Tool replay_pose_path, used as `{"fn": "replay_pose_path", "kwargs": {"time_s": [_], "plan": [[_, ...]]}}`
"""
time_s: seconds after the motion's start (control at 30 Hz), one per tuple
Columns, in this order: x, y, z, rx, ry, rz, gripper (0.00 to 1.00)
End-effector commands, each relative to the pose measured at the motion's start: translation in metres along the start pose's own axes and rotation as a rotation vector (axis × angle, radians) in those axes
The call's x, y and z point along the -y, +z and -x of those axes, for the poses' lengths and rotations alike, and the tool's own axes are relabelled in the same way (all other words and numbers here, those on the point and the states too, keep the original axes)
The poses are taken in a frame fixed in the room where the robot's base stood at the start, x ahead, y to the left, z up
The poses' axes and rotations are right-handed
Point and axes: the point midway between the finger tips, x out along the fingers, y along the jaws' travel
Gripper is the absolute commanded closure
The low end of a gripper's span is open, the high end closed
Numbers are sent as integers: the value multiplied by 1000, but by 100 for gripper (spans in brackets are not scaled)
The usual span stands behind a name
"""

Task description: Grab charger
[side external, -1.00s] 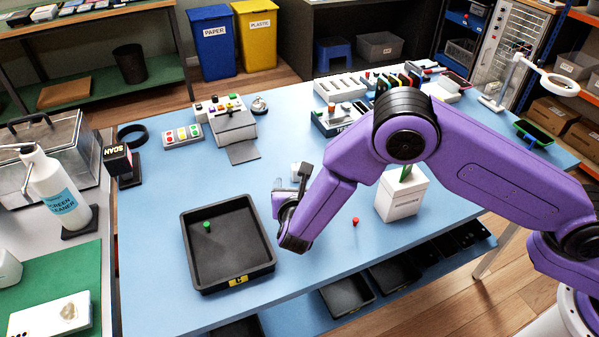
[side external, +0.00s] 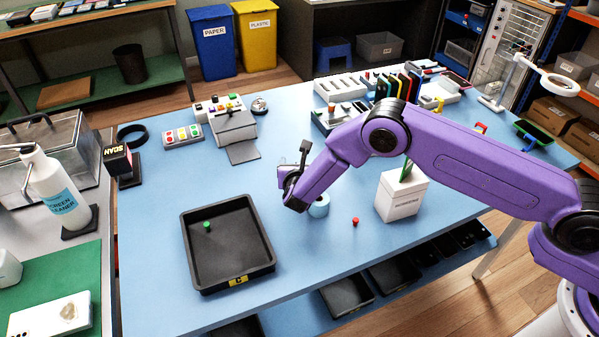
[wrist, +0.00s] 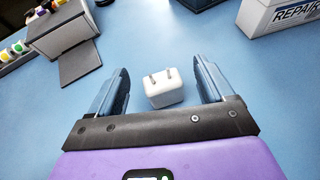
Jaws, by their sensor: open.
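The charger (wrist: 163,90) is a small white block with two metal prongs, resting on the blue table. In the wrist view it sits between the two fingers of my gripper (wrist: 161,70), close to the palm edge, with visible gaps to both fingers. My gripper (side external: 284,180) is open and holds nothing. In the side external view it is low over the table, right of the black tray's back corner. The charger cannot be clearly made out there, near or behind the gripper.
The black tray (side external: 187,245) has a small green piece (side external: 207,225) in it. A light blue round item (side external: 319,207) is beside my gripper. A red piece (side external: 355,222) and a white box (side external: 402,198) are to the right. A grey device (side external: 233,127) stands behind.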

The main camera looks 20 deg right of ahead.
Motion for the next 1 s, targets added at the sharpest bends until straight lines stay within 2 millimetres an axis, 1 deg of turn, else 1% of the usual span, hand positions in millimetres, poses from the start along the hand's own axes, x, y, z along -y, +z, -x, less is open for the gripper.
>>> {"fn": "replay_pose_path", "kwargs": {"time_s": [0.03,0.1,0.23,0.33,0.53,0.57,0.6,0.67,0.7,0.73,1.0], "plan": [[0,0,-8,1,-2,-2,19],[0,0,-18,1,-1,-1,19],[0,0,-29,0,-1,0,19],[-1,1,-33,1,0,0,19],[-1,1,-33,1,1,1,19],[-1,1,-33,1,1,1,22],[-1,1,-33,0,1,1,35],[-1,1,-33,0,1,1,55],[-1,1,-33,0,1,1,68],[-1,1,-33,0,1,0,75],[-1,0,-33,0,1,1,76]]}}
